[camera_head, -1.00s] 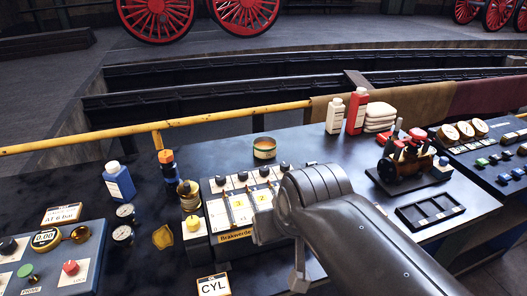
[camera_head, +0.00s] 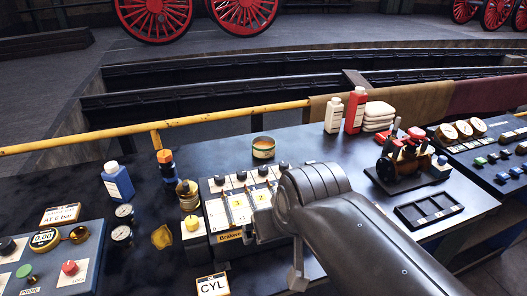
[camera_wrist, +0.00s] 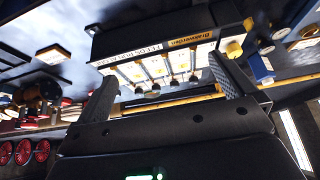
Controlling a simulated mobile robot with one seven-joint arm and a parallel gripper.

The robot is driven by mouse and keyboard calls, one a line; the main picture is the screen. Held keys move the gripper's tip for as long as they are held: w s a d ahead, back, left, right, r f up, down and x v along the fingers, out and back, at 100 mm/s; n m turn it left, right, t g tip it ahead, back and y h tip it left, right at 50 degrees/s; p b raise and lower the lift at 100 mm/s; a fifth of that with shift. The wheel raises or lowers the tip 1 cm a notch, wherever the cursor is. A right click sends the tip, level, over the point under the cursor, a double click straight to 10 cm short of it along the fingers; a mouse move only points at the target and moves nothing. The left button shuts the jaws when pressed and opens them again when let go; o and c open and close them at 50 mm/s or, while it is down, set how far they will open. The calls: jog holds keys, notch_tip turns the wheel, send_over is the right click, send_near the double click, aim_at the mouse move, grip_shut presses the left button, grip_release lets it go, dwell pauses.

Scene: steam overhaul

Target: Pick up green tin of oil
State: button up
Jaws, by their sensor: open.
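My arm hides much of the gripper. In the wrist view, my gripper (camera_wrist: 162,76) has its two fingers spread wide with nothing held between them.
The control panel (camera_head: 223,205) has several knobs along its back. A brass-coloured can (camera_head: 188,193) and a blue bottle (camera_head: 117,181) stand left. White and red bottles (camera_head: 356,110) and a model engine (camera_head: 405,163) stand right. A yellow rail (camera_head: 210,120) runs behind; bench beside the tin is clear.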

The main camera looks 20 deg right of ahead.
jog(key=w+d+r+m, duration=0.1)
jog(key=w+r+m, duration=0.15)
jog(key=w, duration=0.45)
jog(key=w+d+r+m, duration=0.1)
jog(key=w+d+r, duration=0.15)
jog(key=w, duration=0.35)
jog(key=m+g+h, duration=0.2)
jog(key=m+h, duration=0.3)
jog(key=m, duration=0.3)
send_over(265, 146)
jog(key=s+a, duration=0.4)
notch_tip(265, 146, down, 17)
jog(key=x, duration=0.7)
jog(key=a+x, duration=0.1)
jog(key=x, duration=0.3)
jog(key=shift+w+d+f, duration=0.15)
jog(key=shift+w+f, duration=0.1)
jog(key=shift+f, duration=0.1)
jog(key=shift+r, duration=0.1)
jog(key=c, duration=1.1)
